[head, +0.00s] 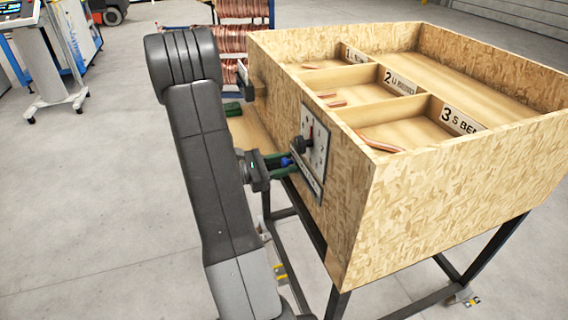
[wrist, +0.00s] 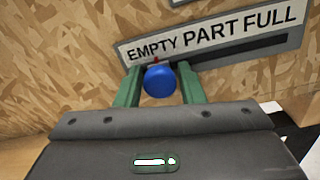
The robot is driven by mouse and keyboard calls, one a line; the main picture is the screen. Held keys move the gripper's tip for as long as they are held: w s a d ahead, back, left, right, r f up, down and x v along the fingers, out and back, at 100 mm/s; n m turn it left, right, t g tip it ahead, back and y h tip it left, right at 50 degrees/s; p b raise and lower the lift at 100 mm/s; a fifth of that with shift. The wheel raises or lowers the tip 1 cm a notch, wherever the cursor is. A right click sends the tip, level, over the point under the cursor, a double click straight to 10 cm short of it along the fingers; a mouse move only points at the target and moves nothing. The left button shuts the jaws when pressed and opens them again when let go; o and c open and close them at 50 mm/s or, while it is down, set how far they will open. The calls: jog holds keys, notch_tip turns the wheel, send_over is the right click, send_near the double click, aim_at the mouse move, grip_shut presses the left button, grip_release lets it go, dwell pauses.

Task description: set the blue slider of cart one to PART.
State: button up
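The blue slider knob (wrist: 160,80) sits on the label plate (wrist: 215,35), which reads EMPTY, PART and FULL. A small red pointer above the knob is under the word EMPTY. My gripper (wrist: 158,84) has one green finger on each side of the knob, very close to it. I cannot tell whether both fingers touch it. In the head view my gripper (head: 281,162) is at the lower part of the dial panel (head: 315,145) on the cart's side, and the blue knob (head: 286,162) shows between the fingers.
The wooden cart (head: 400,215) has labelled compartments, with bent copper pieces in some. It stands on a dark metal frame (head: 480,260). A black dial knob (head: 302,145) is just above my gripper. Copper coils (head: 240,40) stand behind.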

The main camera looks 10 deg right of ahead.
aim_at(305, 174)
grip_shut()
jog(key=shift+s+d+b, duration=0.2)
jog(key=shift+s+b, duration=0.1)
jog(key=shift+s, duration=0.7)
jog(key=shift+s+d+b, duration=0.2)
jog(key=shift+s+b, duration=0.15)
jog(key=shift+s, duration=0.65)
jog(key=shift+s+d+b, duration=0.2)
jog(key=shift+s+b, duration=0.1)
jog(key=shift+s, duration=0.7)
jog(key=shift+o, duration=2.1)
grip_release()
jog(key=shift+a, duration=0.1)
jog(key=s+a+b, duration=0.1)
jog(key=s+a, duration=0.1)
jog(key=a, duration=1.1)
jog(key=shift+s+a+b, duration=0.2)
jog(key=shift+s+b, duration=0.05)
jog(key=shift+b, duration=0.1)
